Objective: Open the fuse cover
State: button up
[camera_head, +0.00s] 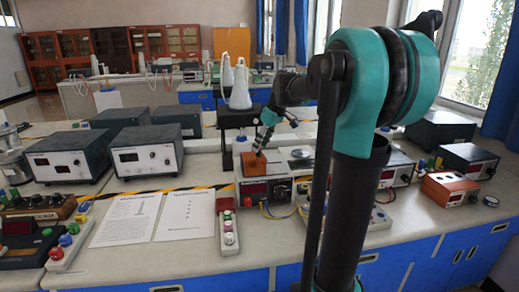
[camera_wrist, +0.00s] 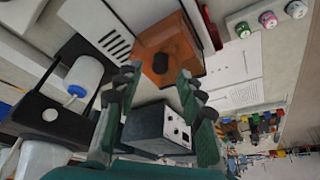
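An orange cover (camera_wrist: 187,42) with a dark round knob (camera_wrist: 161,63) shows in the wrist view, beyond my fingertips. It looks like the fuse cover and appears closed. In the head view, the orange cover (camera_head: 262,164) sits on top of an instrument with a red display on the bench. My gripper (camera_head: 261,143) is just above it, pointing down, and partly hides it. In the wrist view, the two fingers of my gripper (camera_wrist: 158,82) are spread apart with nothing between them. I cannot tell from these views whether a fingertip touches the cover.
A grey-fronted box (camera_head: 146,156) stands farther left. A black stand with white bottles (camera_head: 240,92) rises close behind my gripper.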

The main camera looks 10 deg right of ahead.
jog(key=shift+x, duration=1.4)
grip_shut()
jog(key=shift+d, duration=0.15)
